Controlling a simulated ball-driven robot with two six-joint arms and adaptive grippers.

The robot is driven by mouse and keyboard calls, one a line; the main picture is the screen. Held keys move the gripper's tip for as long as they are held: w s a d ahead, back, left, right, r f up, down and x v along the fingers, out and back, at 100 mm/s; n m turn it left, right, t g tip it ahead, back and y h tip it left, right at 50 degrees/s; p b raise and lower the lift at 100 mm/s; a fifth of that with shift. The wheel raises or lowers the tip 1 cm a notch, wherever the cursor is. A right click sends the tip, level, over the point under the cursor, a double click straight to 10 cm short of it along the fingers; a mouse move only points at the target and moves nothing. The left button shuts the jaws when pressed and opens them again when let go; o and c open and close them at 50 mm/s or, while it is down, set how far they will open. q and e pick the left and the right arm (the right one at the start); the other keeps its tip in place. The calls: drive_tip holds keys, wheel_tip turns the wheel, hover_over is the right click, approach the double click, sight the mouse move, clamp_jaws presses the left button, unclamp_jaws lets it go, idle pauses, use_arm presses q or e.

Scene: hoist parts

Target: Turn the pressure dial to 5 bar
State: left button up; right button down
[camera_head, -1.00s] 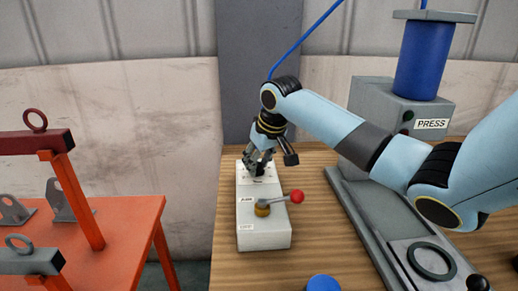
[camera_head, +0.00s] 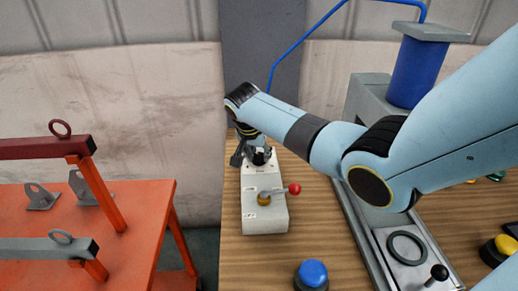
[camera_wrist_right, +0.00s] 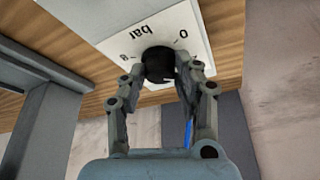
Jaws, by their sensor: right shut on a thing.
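The pressure dial is a black knob (camera_wrist_right: 157,63) on a white plate (camera_wrist_right: 130,38) marked "0", "bar" and "8", seen in the right wrist view. It sits at the far end of the grey control box (camera_head: 265,217). My right gripper (camera_wrist_right: 168,72) has its fingers on either side of the knob and is shut on it. In the head view the gripper (camera_head: 258,156) comes down over the box's far end and mostly hides the dial. I cannot read the dial's setting. My left gripper is out of view.
A red-balled lever (camera_head: 294,189) stands on the same box, close in front of the dial. A blue button (camera_head: 313,273) is nearer on the wooden bench. The press (camera_head: 418,70) stands at right. An orange table (camera_head: 145,215) with hoist parts is at left.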

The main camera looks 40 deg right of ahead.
drive_tip(key=m, duration=0.2)
drive_tip(key=m+g, duration=0.1)
drive_tip(key=shift+w+m+h, duration=0.2)
drive_tip(key=shift+m+h, duration=0.1)
drive_tip(key=shift+m, duration=0.1)
drive_tip(key=m+g+b, duration=0.1)
drive_tip(key=m+b, duration=0.1)
drive_tip(key=m, duration=0.1)
drive_tip(key=shift+w+m+g, duration=0.15)
drive_tip(key=shift+m+g, duration=0.15)
drive_tip(key=shift+g, duration=0.1)
drive_tip(key=m+g+b, duration=0.1)
drive_tip(key=m+b, duration=0.1)
drive_tip(key=m+y+b, duration=0.1)
drive_tip(key=m+b, duration=0.1)
drive_tip(key=m, duration=0.1)
drive_tip(key=shift+w+d+f+g, duration=0.1)
drive_tip(key=shift+g, duration=0.3)
drive_tip(key=shift+m+g+y+b, duration=0.45)
drive_tip(key=shift+m+b, duration=0.65)
drive_tip(key=shift+m, duration=0.5)
drive_tip(key=c, duration=1)
unclamp_jaws()
drive_tip(key=shift+o, duration=0.2)
